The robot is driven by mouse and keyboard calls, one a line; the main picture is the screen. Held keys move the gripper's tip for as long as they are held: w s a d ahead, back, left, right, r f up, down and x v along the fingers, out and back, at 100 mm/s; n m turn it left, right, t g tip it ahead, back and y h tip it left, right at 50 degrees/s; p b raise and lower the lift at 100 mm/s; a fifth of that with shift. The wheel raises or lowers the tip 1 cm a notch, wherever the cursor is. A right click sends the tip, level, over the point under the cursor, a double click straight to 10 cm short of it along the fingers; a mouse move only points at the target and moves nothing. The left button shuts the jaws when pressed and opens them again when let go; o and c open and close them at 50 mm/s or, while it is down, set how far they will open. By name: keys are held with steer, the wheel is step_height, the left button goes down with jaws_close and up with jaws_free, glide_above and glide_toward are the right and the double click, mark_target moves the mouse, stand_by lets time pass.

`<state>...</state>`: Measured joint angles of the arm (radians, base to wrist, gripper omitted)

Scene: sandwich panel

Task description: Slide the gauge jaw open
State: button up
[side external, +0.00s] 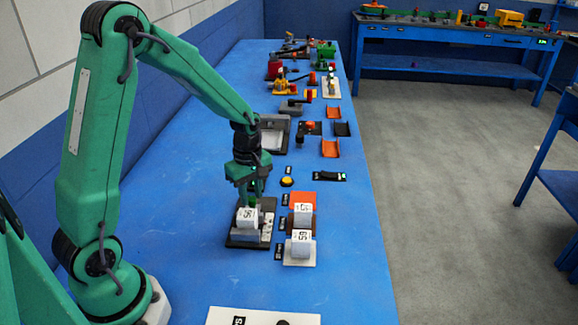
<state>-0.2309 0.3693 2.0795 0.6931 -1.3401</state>
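My gripper (252,196) points down over the rear part of a dark base plate (238,243). Its fingertips are close behind a white block with a printed number (247,217) that sits on a grey support on this plate. The fingers are small and partly hidden, so I cannot tell whether they touch anything or how far apart they are. A pale strip with dark marks (267,229) lies along the right of the plate. I cannot make out for certain which part is the gauge jaw.
Two numbered white blocks (302,237) stand on pads to the right, with an orange piece (303,198) behind. A yellow button (287,182) and a black bar (330,176) lie farther back. Several fixtures fill the bench's far end. The blue bench (180,215) is clear on the left.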

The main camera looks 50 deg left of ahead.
steer(key=shift+f, duration=1.15)
jaws_close()
steer(key=shift+w+a, duration=1.2)
jaws_free()
steer(key=shift+r, duration=0.15)
